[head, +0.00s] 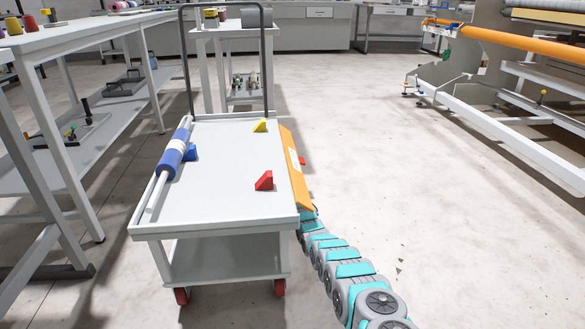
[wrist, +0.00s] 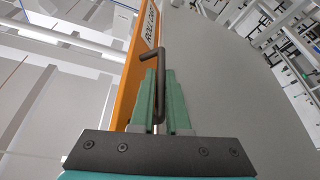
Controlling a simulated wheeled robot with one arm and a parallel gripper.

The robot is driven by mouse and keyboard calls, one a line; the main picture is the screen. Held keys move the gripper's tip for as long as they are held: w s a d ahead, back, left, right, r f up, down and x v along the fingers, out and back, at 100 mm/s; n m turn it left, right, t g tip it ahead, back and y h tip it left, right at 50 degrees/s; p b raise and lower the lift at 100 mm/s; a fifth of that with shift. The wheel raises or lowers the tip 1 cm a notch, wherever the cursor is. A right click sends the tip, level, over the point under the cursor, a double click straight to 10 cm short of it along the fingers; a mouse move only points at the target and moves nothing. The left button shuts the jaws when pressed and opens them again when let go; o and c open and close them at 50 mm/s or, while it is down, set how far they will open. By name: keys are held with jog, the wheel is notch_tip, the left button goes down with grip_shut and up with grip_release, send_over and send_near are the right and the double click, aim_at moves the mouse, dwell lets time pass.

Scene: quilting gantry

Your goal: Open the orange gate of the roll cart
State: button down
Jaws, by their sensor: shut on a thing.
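The roll cart (head: 225,206) is a pale grey trolley with a dark push hoop at its far end. Its orange gate (head: 299,180) runs along the right side of the top and carries a white label. The gate (wrist: 128,82) also shows in the wrist view, with "ROLL CAR" readable on it. A dark bent handle (wrist: 156,58) stands out from the gate. My gripper (wrist: 160,92) has its green fingers shut on this handle. In the head view my arm reaches the gate's near end from the lower right; the fingers are hidden there.
On the cart top are a blue roll (head: 175,155) on a white bar along the left, and a yellow wedge (head: 260,125), a red wedge (head: 264,181) and a blue wedge (head: 191,152). A long table (head: 60,40) stands left. Floor right of the cart is clear.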

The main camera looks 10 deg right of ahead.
jog(key=shift+a+m+h, duration=0.35)
jog(key=shift+m+h, duration=0.05)
jog(key=shift+m, duration=0.4)
jog(key=c, duration=1.2)
grip_release()
jog(key=shift+s, duration=0.1)
jog(key=shift+p+v, duration=1)
jog(key=shift+v, duration=2.85)
jog(key=shift+a+f, duration=0.1)
jog(key=shift+f, duration=0.05)
